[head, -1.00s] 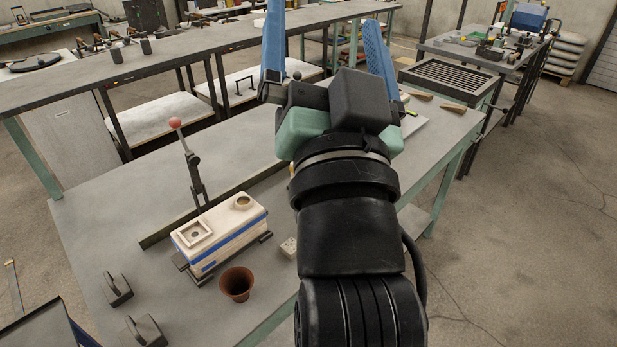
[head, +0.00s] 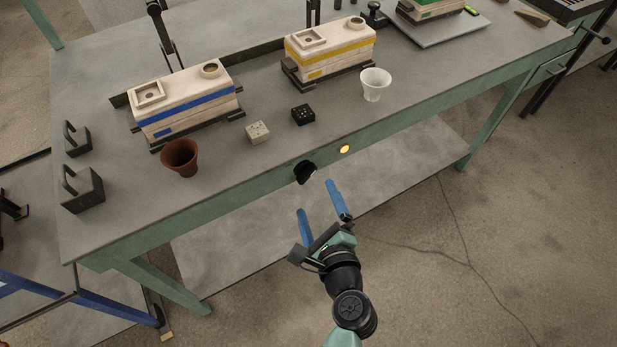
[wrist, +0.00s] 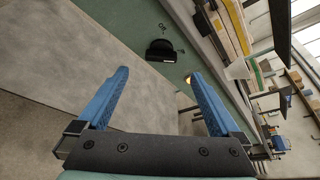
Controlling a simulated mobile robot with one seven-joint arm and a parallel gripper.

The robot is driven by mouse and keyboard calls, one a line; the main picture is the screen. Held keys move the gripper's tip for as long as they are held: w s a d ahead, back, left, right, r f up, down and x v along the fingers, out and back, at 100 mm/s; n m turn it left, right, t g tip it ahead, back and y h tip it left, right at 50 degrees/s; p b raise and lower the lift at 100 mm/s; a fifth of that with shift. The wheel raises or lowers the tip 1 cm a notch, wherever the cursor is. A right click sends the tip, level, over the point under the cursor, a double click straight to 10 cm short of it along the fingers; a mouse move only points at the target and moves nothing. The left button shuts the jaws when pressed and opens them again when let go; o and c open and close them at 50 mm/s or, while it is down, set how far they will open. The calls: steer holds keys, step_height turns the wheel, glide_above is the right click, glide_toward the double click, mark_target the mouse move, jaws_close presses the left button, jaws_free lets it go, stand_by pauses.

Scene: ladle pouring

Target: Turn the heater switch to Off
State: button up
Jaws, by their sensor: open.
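The heater switch is a black knob (head: 305,172) on the green front edge of the workbench. It also shows in the wrist view (wrist: 161,50), ahead of the fingers and between their lines, with small lettering beside it. A round lamp (head: 344,149) glows orange to the right of the knob; in the wrist view it is partly behind the right finger (wrist: 187,79). My gripper (head: 317,198) has two blue fingers spread wide with nothing between them. It is in front of the bench edge, a little short of the knob and apart from it. The knob's exact setting is too small to tell.
On the bench (head: 230,193) stand a blue-striped mould (head: 187,103), a yellow-striped mould (head: 330,52), a brown cup (head: 180,157), a white cup (head: 375,84) and two small blocks. A lower shelf (head: 260,233) lies under the bench. The floor in front is clear.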

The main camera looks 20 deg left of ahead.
mark_target(308, 178)
steer(key=b+x, duration=0.1)
steer(key=x, duration=0.7)
steer(key=shift+w, duration=0.2)
steer(key=c, duration=1.4)
